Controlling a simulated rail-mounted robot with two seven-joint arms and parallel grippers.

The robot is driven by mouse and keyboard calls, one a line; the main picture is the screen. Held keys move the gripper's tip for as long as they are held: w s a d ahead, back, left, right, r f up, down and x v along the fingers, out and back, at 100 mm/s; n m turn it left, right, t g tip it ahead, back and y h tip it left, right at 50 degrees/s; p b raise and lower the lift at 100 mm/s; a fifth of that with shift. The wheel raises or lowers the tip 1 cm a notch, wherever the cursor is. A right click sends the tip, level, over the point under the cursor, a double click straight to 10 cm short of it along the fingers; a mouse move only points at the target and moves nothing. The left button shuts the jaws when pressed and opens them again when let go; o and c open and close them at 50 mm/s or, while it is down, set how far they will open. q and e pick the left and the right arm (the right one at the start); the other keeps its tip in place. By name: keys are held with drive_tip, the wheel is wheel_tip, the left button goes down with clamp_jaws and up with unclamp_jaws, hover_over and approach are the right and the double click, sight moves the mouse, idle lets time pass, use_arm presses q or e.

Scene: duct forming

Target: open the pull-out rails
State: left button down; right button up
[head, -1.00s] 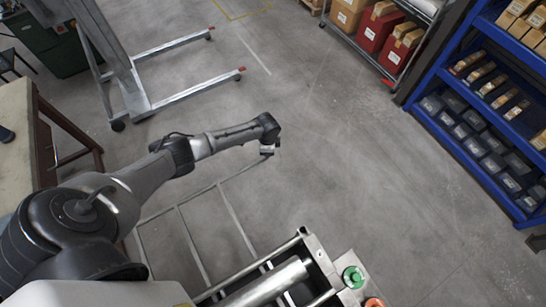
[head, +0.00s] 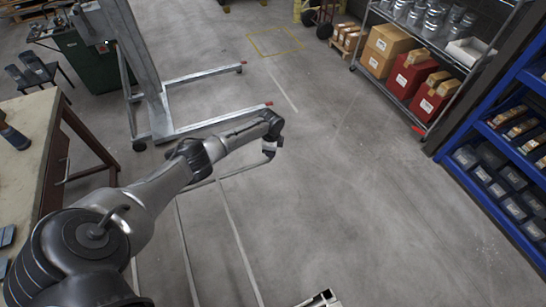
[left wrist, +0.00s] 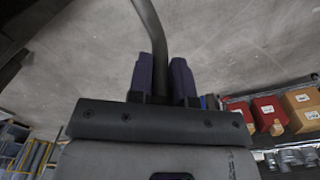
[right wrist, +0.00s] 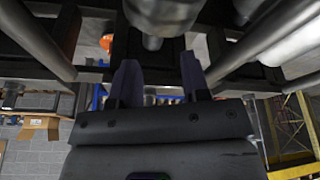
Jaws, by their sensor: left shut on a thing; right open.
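The pull-out rails show in the head view as thin grey bars (head: 237,235) running out low over the floor, with a crossbar at their far end. My left gripper (head: 269,151) is at the right end of that crossbar. In the left wrist view, its dark fingers (left wrist: 165,80) are shut on a curved grey bar (left wrist: 148,28) of the rails. My right gripper (right wrist: 157,82) is open, seen only in the right wrist view, below metal rollers (right wrist: 162,12). Nothing shows between its fingers. Only a corner of the machine (head: 323,298) shows in the head view.
A grey lifting stand (head: 215,127) with long legs stands beyond the rails. A workbench (head: 35,130) is at the left. A wire shelf with red bins (head: 408,82) and a blue rack (head: 490,195) are at the right. The floor in the middle is clear.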

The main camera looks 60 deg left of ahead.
use_arm(q)
drive_tip(key=shift+s+a+f, duration=0.1)
drive_tip(key=shift+a, duration=0.05)
drive_tip(key=c, duration=1.5)
unclamp_jaws()
use_arm(e)
drive_tip(key=shift+a, duration=0.1)
use_arm(q)
drive_tip(key=o, duration=0.4)
drive_tip(key=shift+a, duration=0.15)
use_arm(e)
drive_tip(key=shift+w+a, duration=0.1)
drive_tip(key=shift+a, duration=0.1)
use_arm(q)
drive_tip(key=shift+o, duration=0.2)
use_arm(e)
drive_tip(key=shift+d, duration=0.1)
use_arm(q)
drive_tip(key=shift+r, duration=0.4)
wheel_tip(320, 180, up, 13)
drive_tip(key=shift+p, duration=0.3)
use_arm(e)
drive_tip(key=shift+r, duration=0.3)
drive_tip(key=shift+d, duration=0.1)
